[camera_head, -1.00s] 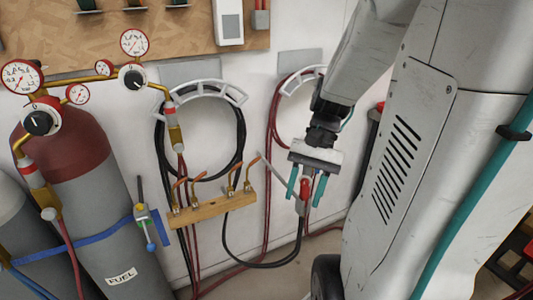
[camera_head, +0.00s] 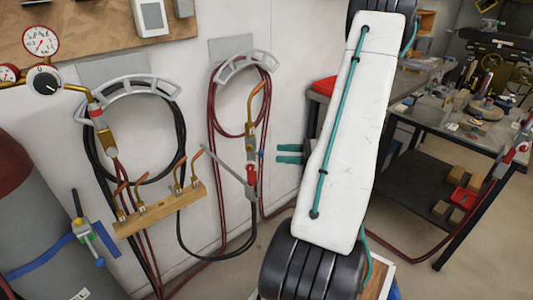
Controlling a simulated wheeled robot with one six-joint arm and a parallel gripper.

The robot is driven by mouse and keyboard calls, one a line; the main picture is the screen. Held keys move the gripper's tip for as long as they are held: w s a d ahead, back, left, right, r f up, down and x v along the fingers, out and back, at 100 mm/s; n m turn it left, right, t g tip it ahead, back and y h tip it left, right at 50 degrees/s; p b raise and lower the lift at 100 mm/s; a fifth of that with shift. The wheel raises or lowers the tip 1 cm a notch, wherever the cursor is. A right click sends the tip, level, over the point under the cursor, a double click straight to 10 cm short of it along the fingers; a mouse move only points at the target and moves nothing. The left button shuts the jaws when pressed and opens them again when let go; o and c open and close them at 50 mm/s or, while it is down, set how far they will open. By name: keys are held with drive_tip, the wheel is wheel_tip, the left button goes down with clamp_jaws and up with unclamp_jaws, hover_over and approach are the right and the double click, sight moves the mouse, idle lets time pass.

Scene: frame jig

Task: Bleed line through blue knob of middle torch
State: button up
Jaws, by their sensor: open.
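A torch (camera_head: 250,143) with a bent copper tip hangs in front of the second red hose coil on the wall. A small blue spot beside it (camera_head: 261,154) looks like its blue knob. Just below, a silver-tubed torch with a red part (camera_head: 251,174) hangs at the right of the wooden rack (camera_head: 160,211). My gripper (camera_head: 278,154) is open and empty, its teal fingers pointing left toward the blue spot, seemingly with a small gap; depth is unclear. My arm hides the rest of the gripper. I cannot tell for sure which torch is the middle one.
The rack holds several copper tips. Black and red hoses (camera_head: 215,240) loop low between the rack and torches. A grey cylinder (camera_head: 50,210) with a blue strap stands left. A workbench (camera_head: 440,125) with tools and a hanging red hose is at right.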

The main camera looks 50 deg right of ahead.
sight(260, 153)
drive_tip(key=x, duration=0.6)
